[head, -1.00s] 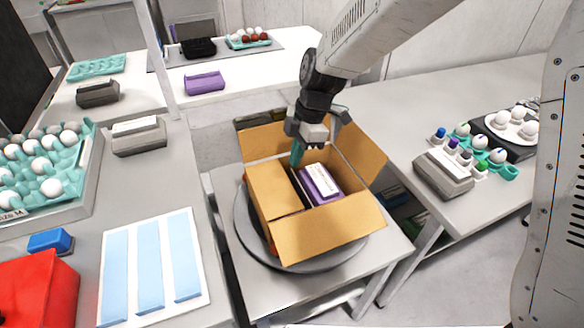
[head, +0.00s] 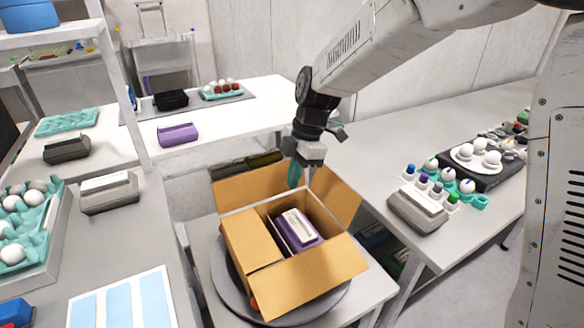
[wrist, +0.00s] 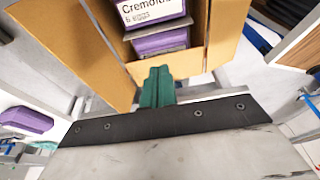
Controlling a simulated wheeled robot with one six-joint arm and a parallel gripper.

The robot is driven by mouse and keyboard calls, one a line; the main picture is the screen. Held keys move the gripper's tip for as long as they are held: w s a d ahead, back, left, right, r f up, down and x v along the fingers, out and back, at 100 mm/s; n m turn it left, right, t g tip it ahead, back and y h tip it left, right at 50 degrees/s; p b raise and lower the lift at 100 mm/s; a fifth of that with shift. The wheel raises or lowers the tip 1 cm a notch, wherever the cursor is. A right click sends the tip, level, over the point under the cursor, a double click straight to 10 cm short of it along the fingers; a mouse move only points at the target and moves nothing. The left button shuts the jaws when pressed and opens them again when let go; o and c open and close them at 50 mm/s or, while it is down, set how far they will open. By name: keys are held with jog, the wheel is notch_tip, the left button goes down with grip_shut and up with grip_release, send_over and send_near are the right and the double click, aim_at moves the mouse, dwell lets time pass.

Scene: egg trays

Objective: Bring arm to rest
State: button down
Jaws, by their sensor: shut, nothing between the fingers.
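My gripper (head: 295,175) is shut and empty, its teal fingers pointing down just above the back rim of the open cardboard box (head: 310,287). In the wrist view the teal fingers (wrist: 158,87) are together, with the box's flap beyond them. A purple egg carton with a white label (head: 297,228) lies inside the box. The wrist view shows its label and a second purple carton part (wrist: 160,42) below it. The box stands with its flaps open on a round grey turntable (head: 226,281).
A table on the right holds a grey carton (head: 418,209), small bottles and a plate of eggs (head: 476,157). On the left are a grey carton (head: 109,193) and a teal egg tray (head: 45,215). A purple carton (head: 178,134) lies on the back table.

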jog(key=s+d+r+m+t+h, duration=0.1)
jog(key=s+d+r+m, duration=0.2)
jog(key=s+d+m, duration=0.4)
jog(key=s+d+r+m+t+h, duration=0.1)
jog(key=s+d+r+m, duration=0.3)
jog(key=s+d+m, duration=0.4)
jog(key=s+d+r+m+h, duration=0.1)
jog(key=s+d+r+m, duration=0.2)
jog(key=s+d+m, duration=0.5)
jog(key=s, duration=0.5)
jog(key=shift+s+r+t, duration=0.3)
jog(key=shift+t, duration=0.1)
